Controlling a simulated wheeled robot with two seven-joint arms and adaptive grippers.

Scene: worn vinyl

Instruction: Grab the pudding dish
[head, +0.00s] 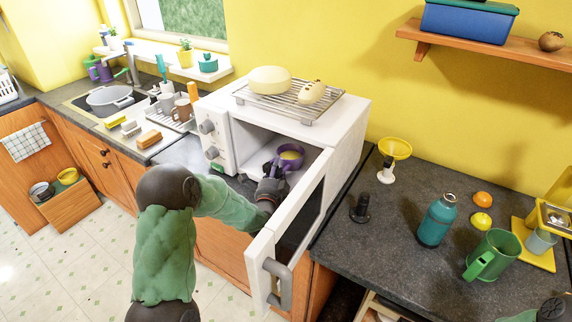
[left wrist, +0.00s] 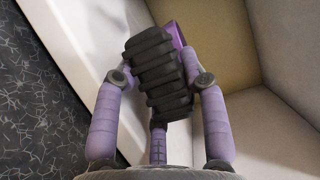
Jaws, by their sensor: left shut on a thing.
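The pudding dish (head: 292,155) is a small purple dish with a pale yellow filling. It is inside the open white microwave (head: 345,125), near the front of its cavity. My left gripper (head: 277,166) reaches in through the opening and is shut on the near side of the dish. In the left wrist view, the dark ribbed finger pads of the left gripper (left wrist: 160,75) cover most of the dish, and only a purple bit of the dish (left wrist: 177,33) shows behind them.
The microwave door (head: 293,235) stands open to the right of my left forearm. A wire rack (head: 300,101) with pale foods lies on top of the microwave. On the right counter stand a yellow funnel (head: 395,148), a teal bottle (head: 437,220) and a green mug (head: 491,255).

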